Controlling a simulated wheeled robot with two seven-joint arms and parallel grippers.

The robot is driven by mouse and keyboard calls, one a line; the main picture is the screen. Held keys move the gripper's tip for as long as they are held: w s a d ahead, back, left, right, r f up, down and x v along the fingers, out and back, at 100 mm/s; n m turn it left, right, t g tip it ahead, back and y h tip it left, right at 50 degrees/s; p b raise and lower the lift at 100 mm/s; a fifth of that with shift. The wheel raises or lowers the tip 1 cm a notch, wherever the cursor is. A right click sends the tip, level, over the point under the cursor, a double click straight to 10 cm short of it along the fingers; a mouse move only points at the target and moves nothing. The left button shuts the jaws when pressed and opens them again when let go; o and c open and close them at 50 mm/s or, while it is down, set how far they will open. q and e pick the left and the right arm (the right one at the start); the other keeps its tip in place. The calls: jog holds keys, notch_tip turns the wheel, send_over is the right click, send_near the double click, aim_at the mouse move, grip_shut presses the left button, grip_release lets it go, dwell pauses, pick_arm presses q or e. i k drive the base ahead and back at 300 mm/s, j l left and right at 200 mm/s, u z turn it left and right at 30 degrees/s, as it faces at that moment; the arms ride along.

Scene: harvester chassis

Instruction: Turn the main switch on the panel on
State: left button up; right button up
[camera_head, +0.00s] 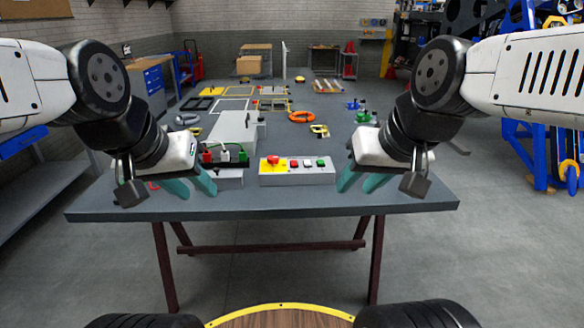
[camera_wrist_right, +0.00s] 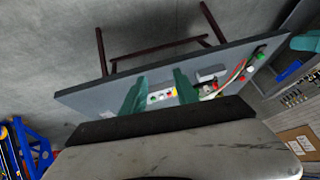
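The panel (camera_head: 297,178) is a grey box near the front edge of the table. My right gripper (camera_head: 361,182) is open and empty, just right of the panel. In the right wrist view its two teal fingers (camera_wrist_right: 159,92) are apart, with the panel (camera_wrist_right: 161,97) seen between them. My left gripper (camera_head: 191,185) is open, its fingers apart, left of the panel. The switch's exact position is too small to tell.
The dark grey table (camera_head: 330,202) has a clear front strip. Left of the panel is a box with red, white and green plugs and cables (camera_head: 224,155), partly behind my left gripper.

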aim_at(273, 159)
jog(key=i+j, duration=0.1)
jog(key=i, duration=0.95)
